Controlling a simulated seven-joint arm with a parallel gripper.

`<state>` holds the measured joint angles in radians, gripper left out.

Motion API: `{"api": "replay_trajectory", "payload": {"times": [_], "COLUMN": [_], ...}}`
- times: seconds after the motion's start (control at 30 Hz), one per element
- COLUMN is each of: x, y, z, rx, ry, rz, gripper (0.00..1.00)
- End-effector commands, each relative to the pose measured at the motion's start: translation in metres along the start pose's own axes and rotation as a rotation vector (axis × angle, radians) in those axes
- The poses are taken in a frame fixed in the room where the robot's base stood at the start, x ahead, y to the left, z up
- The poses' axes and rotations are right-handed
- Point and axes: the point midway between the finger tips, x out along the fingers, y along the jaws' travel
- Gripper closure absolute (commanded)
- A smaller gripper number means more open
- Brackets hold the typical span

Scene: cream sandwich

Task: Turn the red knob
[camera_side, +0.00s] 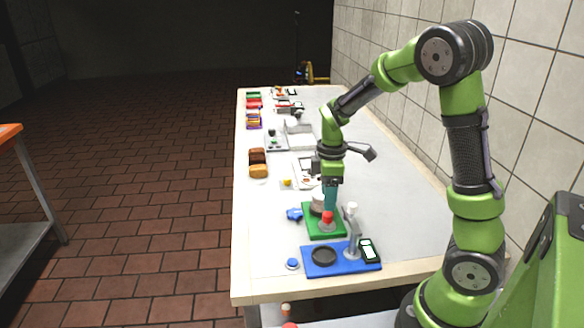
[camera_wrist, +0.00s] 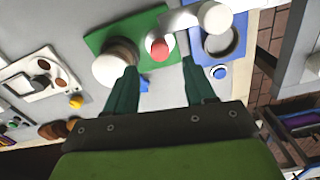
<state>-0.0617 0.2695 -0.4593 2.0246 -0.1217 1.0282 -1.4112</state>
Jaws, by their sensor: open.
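The red knob (camera_side: 327,218) sits on a green base plate (camera_side: 311,226) near the front of the table. In the wrist view the red knob (camera_wrist: 159,48) is ahead of the fingers and between their lines. A round white piece (camera_wrist: 117,62) stands beside it on the green plate, close to the left finger. My gripper (camera_side: 330,205) points down over the green plate. It also shows in the wrist view (camera_wrist: 160,75), its two teal fingers apart with nothing held between them. Whether a finger touches the white piece cannot be told.
A blue plate (camera_side: 312,266) with a dark round dish and an upright white-topped lever (camera_side: 352,225) is in front. A blue knob-like piece (camera_side: 294,214) lies left of the green plate. Bread-like blocks (camera_side: 258,163) and several trays stand farther back.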

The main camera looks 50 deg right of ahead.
Motion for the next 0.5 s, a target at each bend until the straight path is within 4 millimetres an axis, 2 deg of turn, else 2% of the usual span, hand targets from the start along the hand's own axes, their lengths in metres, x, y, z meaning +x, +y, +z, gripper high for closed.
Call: {"api": "replay_trajectory", "payload": {"times": [0.03, 0.2, 0.33, 0.5], "x": [0.012, 0.039, 0.051, 0.057], "y": [-0.001, 0.000, 0.000, 0.000], "z": [0.001, 0.001, 0.000, 0.000], "rx": [0.001, 0.000, 0.001, 0.000], "ry": [-0.005, -0.003, -0.001, 0.000], "rz": [-0.005, -0.003, -0.002, 0.000], "gripper": [0.46, 0.46, 0.46, 0.46]}}
